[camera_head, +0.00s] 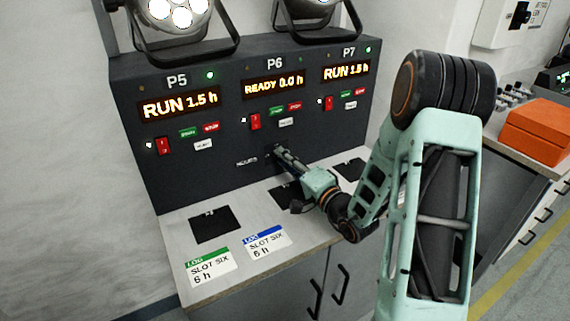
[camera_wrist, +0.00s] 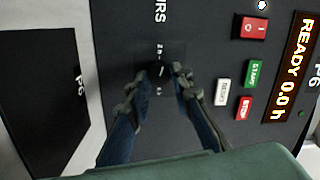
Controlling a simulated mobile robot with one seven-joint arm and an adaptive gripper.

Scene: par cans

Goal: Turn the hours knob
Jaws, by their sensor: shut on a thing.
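The hours knob (camera_wrist: 158,71) is a small dark knob on the black panel, with small white marks around it. It sits between the two fingertips of my gripper (camera_wrist: 159,82) in the wrist view. The gripper is shut on it. In the head view my gripper (camera_head: 280,152) reaches the panel below the P6 section, right of the HOURS label (camera_head: 247,161), and hides the knob. The P6 display (camera_head: 274,86) reads READY 0.0 h. Its START, STOP and RESET buttons and a red switch (camera_head: 255,122) are below it.
The P5 display (camera_head: 180,105) and P7 display (camera_head: 346,71) both read RUN 1.5 h. Two log cards, one green-topped (camera_head: 209,266) and one blue-topped (camera_head: 266,243), read SLOT SIX 6 h. Dark square pads lie on the counter. An orange box (camera_head: 537,132) is at right.

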